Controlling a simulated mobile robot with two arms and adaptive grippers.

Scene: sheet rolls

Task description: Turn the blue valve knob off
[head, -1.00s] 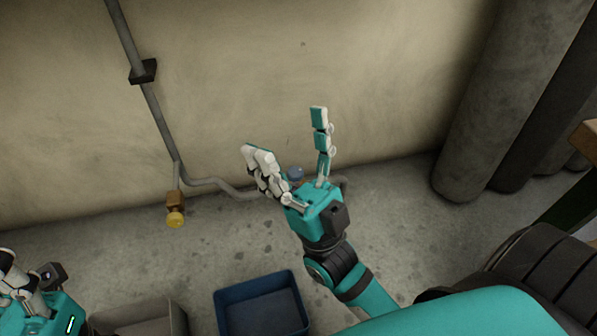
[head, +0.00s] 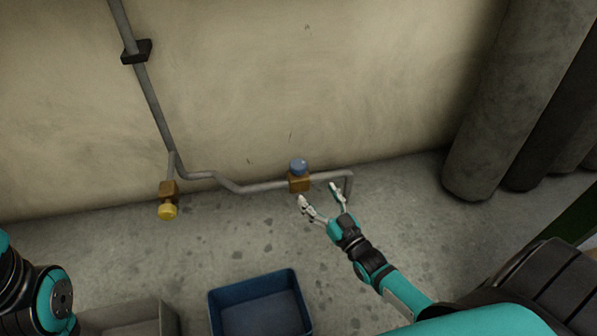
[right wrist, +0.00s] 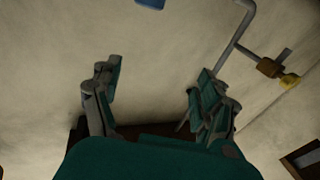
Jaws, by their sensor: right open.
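The blue valve knob (head: 299,167) sits on top of a brass valve body (head: 299,181) on the grey pipe low along the wall. In the head view my right gripper (head: 319,193) is open and empty, just below and to the right of the valve, its fingers pointing up toward the pipe. Whether a finger touches the valve I cannot tell. In the right wrist view the two fingers (right wrist: 155,90) are spread apart with nothing between them. A blue shape (right wrist: 150,3), seemingly the knob, is cut by the top edge there. My left gripper is out of view; only its arm shows.
A yellow knob (head: 167,211) on another brass valve hangs from the pipe (head: 152,100) at left. A blue bin (head: 214,310) and a grey bin (head: 148,307) stand on the floor in front. Large upright rolls (head: 487,120) stand at right. Floor between bins and pipe is clear.

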